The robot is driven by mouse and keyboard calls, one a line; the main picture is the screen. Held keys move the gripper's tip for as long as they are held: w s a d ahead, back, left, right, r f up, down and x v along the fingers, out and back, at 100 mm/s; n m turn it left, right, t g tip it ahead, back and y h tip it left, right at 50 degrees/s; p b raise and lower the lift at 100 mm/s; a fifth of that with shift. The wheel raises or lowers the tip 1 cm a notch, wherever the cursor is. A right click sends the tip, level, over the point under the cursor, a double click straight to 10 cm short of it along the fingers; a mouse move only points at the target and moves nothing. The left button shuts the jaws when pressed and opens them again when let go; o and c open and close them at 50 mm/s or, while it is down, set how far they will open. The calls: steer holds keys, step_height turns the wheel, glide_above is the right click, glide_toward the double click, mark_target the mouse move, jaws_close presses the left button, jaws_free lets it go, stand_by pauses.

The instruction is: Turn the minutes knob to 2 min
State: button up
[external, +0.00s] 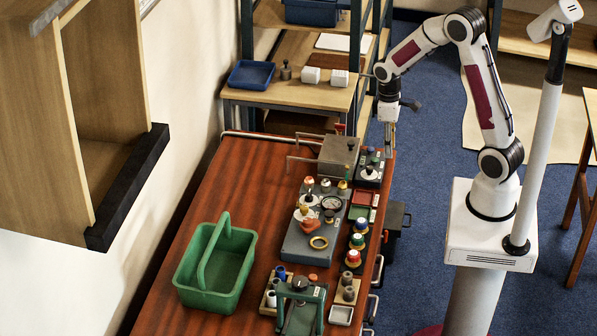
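The minutes knob cannot be told for certain at this size, and no scale or label can be read. A small dark control box (369,169) with small knobs on top stands at the bench's far right edge, beside a grey metal box (338,156). My gripper (389,150) points down just right of and above this control box, near the bench edge. Its fingers are thin and small in the picture, so I cannot tell whether they are open or shut, or whether they touch anything.
A grey fixture (296,246) with valves, a gauge and a brass ring stands mid-bench. Several coloured knobs (357,241) line its right side. A green carrier (216,265) stands left, and a green press (301,305) in front. The wooden bench (262,167) is bare at its far left.

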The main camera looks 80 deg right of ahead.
mark_target(367, 167)
steer(key=w+d+f+n, duration=0.2)
steer(key=d+f, duration=0.1)
steer(key=w+d+f+n, duration=0.3)
steer(key=shift+w+d, duration=0.1)
steer(key=shift+w, duration=0.15)
steer(key=shift+w+d+r+n+t, duration=0.1)
steer(key=shift+w+d+n+t, duration=0.1)
steer(key=shift+w+n+t, duration=0.15)
steer(key=shift+n, duration=0.65)
steer(key=shift+f, duration=3.9)
jaws_close()
